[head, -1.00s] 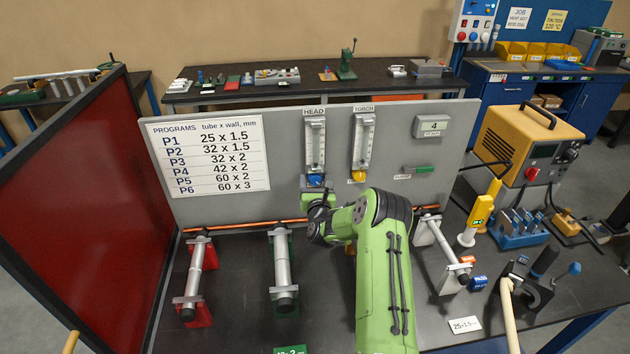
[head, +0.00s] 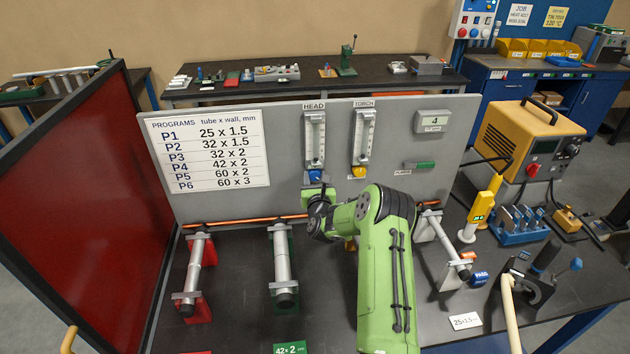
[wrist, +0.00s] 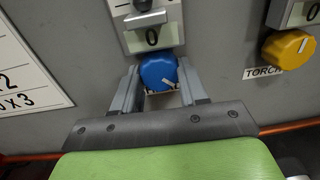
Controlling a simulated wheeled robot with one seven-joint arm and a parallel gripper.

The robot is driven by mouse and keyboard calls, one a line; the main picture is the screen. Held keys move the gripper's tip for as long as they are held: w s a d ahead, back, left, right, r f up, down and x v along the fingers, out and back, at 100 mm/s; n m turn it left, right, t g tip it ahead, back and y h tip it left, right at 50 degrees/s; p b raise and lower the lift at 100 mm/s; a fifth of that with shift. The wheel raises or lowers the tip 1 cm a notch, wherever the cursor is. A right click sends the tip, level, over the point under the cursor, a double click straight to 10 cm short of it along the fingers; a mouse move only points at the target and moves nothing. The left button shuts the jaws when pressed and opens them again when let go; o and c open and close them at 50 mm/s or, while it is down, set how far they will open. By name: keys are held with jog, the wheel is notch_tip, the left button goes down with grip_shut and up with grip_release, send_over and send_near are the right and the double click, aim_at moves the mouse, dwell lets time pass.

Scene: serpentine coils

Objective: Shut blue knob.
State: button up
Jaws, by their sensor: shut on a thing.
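The blue knob (wrist: 158,73) sits on the grey panel below the HEAD flow meter (head: 314,140). In the wrist view its white pointer line slants toward the lower right. My gripper (wrist: 156,85) is shut on the blue knob, one finger on each side. The display above the knob reads 0. In the head view a little of the blue knob (head: 315,175) shows above my wrist, and the fingers are mostly hidden. The label under the knob is partly covered.
The yellow TORCH knob (wrist: 288,48) is to the right on the same panel (head: 230,205). Several tube stands, one with a red base (head: 203,280), are on the dark bench below. A copper pipe (wrist: 30,157) runs along the panel's foot.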

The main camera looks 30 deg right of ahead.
jog(key=shift+d+n+b, duration=0.1)
jog(key=shift+n+b, duration=1.3)
jog(key=shift+n, duration=1.1)
jog(key=o, duration=1.1)
jog(key=shift+c, duration=0.2)
jog(key=b+v, duration=0.7)
jog(key=v, duration=0.8)
jog(key=shift+s+f+b, duration=0.2)
jog(key=shift+s+b, duration=0.2)
